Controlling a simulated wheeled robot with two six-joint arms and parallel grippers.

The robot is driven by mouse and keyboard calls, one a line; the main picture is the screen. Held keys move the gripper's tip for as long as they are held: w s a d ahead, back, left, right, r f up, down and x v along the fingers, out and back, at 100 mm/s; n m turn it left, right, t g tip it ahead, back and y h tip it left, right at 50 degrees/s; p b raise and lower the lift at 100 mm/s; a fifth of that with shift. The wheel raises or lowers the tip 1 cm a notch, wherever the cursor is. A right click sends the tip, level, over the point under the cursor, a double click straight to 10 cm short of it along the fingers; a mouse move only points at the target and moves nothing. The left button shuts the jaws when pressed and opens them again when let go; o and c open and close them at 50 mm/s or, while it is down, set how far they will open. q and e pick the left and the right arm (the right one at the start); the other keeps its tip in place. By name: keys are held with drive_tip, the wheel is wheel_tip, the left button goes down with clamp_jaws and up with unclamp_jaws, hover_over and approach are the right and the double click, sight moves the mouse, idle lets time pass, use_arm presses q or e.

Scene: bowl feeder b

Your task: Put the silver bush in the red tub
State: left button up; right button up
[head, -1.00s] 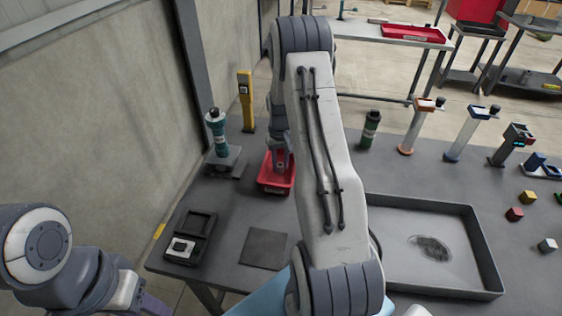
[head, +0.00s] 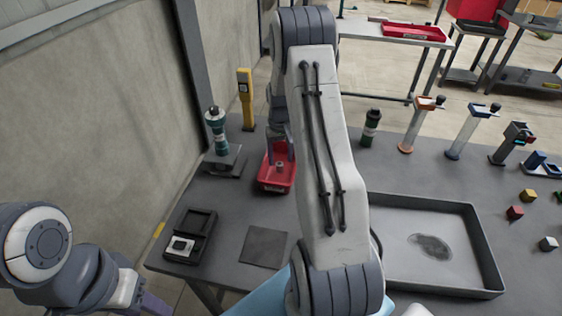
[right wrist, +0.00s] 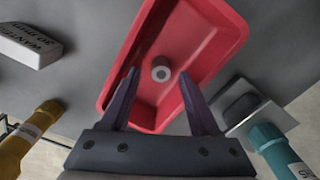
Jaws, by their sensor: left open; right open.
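The silver bush (right wrist: 161,73), a short ring with a hole, lies inside the red tub (right wrist: 215,28) on its floor. In the head view the bush (head: 279,163) also shows small in the tub (head: 275,185). My right gripper (right wrist: 159,75) is open and empty. Its fingers point towards the tub on either side of the bush in the right wrist view, apart from it. My left gripper (head: 150,304) is at the lower left corner, partly cut off by the frame, away from the tub.
A black case (head: 200,222) and a dark mat (head: 263,247) lie in front. A large grey tray (head: 470,275) is at right.

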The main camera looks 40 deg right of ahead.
sight(280, 164)
wheel_tip(280, 164, up, 10)
drive_tip(key=s+a+r+n, duration=0.2)
drive_tip(key=a, duration=0.7)
drive_tip(key=s+a+r+n, duration=0.2)
drive_tip(key=s+a, duration=0.1)
drive_tip(key=a, duration=0.6)
drive_tip(key=s+a+r+n, duration=0.2)
drive_tip(key=a, duration=0.7)
drive_tip(key=s+a+n, duration=0.3)
drive_tip(key=s+a, duration=0.1)
drive_tip(key=s, duration=0.5)
drive_tip(key=s+a+n+y, duration=0.1)
drive_tip(key=s+a+n, duration=0.2)
drive_tip(key=s, duration=0.7)
drive_tip(key=shift+s+a+b, duration=0.3)
drive_tip(key=shift+a+b, duration=0.15)
drive_tip(key=shift+a, duration=0.65)
drive_tip(key=shift+c, duration=0.9)
drive_tip(key=shift+d, duration=0.1)
